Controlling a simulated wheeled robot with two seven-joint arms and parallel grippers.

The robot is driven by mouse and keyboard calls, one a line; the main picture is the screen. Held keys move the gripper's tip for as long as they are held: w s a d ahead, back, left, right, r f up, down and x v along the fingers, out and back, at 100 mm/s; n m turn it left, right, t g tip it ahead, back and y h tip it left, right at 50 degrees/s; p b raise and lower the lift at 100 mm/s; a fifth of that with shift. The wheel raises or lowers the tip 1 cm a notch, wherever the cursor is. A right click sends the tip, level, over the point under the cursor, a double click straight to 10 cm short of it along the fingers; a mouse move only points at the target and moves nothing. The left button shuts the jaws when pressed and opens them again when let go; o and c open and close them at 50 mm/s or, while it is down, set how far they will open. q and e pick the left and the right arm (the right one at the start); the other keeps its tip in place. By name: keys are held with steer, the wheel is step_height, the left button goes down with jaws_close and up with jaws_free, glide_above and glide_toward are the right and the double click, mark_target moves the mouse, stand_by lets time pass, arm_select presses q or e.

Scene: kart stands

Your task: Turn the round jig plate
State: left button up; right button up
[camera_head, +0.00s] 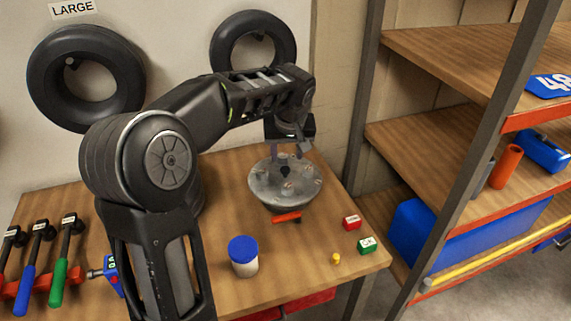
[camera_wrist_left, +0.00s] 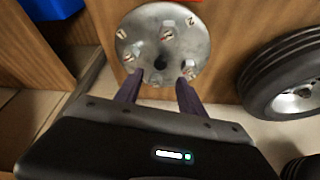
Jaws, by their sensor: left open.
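The round jig plate (camera_head: 270,190) is a grey metal disc on the wooden table, with several pegs and small labels on top and a dark hub in the middle. A red handle (camera_head: 287,217) sticks out at its front edge. My left gripper (camera_head: 289,150) is above the back part of the plate, fingers pointing down. Whether the fingertips touch any peg, I cannot tell. My right gripper is not in view.
On the table (camera_head: 215,290) are a blue-lidded cup (camera_head: 244,262), a red block (camera_head: 352,221), a green block (camera_head: 367,244) and a small yellow piece (camera_head: 336,258). Coloured-handled tools (camera_head: 35,262) lie at the left. A shelf rack (camera_head: 450,130) stands at the right; tyres (camera_head: 88,78) hang behind.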

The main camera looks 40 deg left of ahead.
mark_target(285, 169)
arm_select(q)
steer(key=p+x, duration=0.1)
steer(key=x, duration=0.6)
steer(key=shift+w+f+p, duration=0.1)
steer(key=shift+f+p, duration=0.2)
jaws_close()
stand_by(1.2)
